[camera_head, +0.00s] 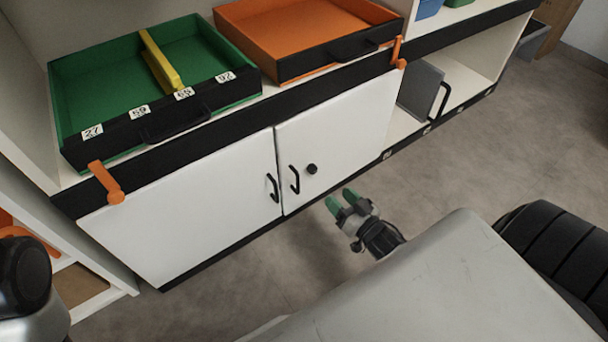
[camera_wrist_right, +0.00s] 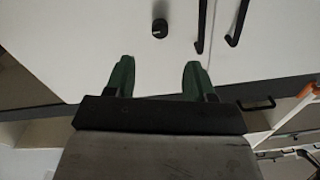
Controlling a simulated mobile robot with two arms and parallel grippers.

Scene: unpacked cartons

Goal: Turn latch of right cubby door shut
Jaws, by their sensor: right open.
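The right cubby door (camera_head: 345,135) is white and looks shut, flush beside the left door (camera_head: 185,215). It carries a black bar handle (camera_head: 294,180) and a round black knob (camera_head: 312,169). In the right wrist view the knob (camera_wrist_right: 160,28) shows beyond the fingertips, between their lines. An orange latch (camera_head: 398,52) sits on the black strip at this door's upper right corner, its arm pointing up. My right gripper (camera_head: 341,198) is open and empty, with green fingertips, in front of and below the knob, apart from the door. My left gripper is not visible.
A green tray (camera_head: 75,85) with numbered labels and an orange tray (camera_head: 285,65) stand above the doors. Another orange latch (camera_head: 107,184) is at the left. A grey panel with a handle (camera_head: 420,88) stands in the open cubby to the right. The floor ahead is clear.

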